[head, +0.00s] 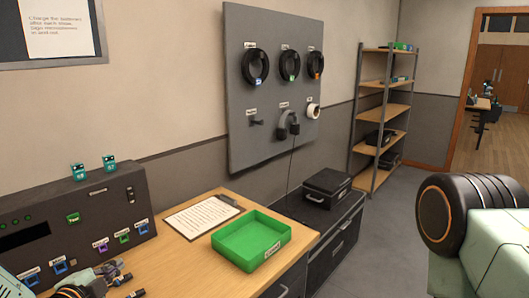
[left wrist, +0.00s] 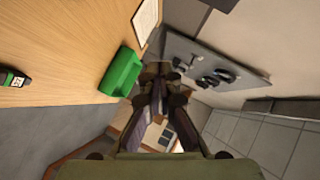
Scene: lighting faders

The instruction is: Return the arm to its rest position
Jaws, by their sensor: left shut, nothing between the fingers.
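My left gripper (head: 120,279) is at the bottom left of the head view, in front of the grey console and over the near part of the wooden desk. It is shut with nothing held. In the left wrist view the gripper (left wrist: 160,78) shows its dark fingers drawn together, with the green tray beyond and to the left. Part of my own mint-green arm with a dark round joint fills the right edge of the head view. My right gripper is not in view.
The grey console (head: 80,222) stands left on the desk (head: 178,266). A green tray (head: 228,257) and a clipboard (head: 203,215) lie right of it. A shelf rack (head: 384,115) stands behind; grey floor is clear at right.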

